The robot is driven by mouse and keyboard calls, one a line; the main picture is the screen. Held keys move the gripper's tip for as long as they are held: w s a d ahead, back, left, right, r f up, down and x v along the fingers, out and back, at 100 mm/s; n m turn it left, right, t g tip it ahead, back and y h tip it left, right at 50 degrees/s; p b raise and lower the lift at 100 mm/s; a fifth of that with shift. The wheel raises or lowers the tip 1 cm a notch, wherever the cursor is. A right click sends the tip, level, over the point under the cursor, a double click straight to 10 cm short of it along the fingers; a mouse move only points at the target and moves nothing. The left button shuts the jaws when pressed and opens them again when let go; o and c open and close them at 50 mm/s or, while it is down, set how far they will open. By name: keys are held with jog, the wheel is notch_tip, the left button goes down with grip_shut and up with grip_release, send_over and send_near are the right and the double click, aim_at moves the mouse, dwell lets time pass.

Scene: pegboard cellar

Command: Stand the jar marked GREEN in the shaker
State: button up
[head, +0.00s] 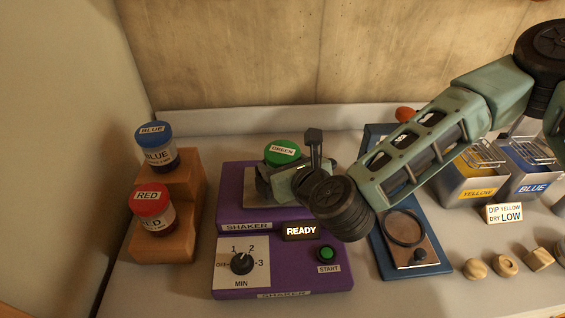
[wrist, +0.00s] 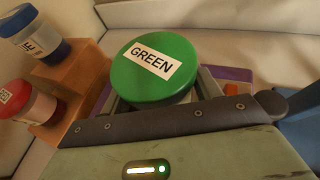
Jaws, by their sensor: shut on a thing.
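The jar marked GREEN (head: 283,151) has a green lid with a white label. It is at the top of the purple shaker (head: 232,188), over the shaker's pale plate; my gripper hides its lower part, so I cannot tell whether it rests there. My gripper (head: 280,180) is shut on this jar from the front. In the wrist view the green lid (wrist: 155,68) fills the middle, just beyond the dark jaw edge. The shaker's display reads READY (head: 301,231). Its dial (head: 241,263) seems to point between 1 and 2.
The BLUE jar (head: 155,146) and RED jar (head: 152,208) stand on a stepped wooden block (head: 180,235) at the left. A dark blue stand with a ring (head: 403,229) is right of the shaker. YELLOW (head: 476,187) and BLUE (head: 532,183) bins and several wooden knobs lie further right.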

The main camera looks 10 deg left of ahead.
jog(key=shift+f, duration=0.15)
jog(key=o, duration=1.2)
jog(key=shift+r, duration=0.3)
jog(key=p+v, duration=0.7)
jog(key=v, duration=0.5)
jog(key=shift+p, duration=0.35)
jog(key=shift+d+f, duration=0.1)
jog(key=shift+f, duration=0.05)
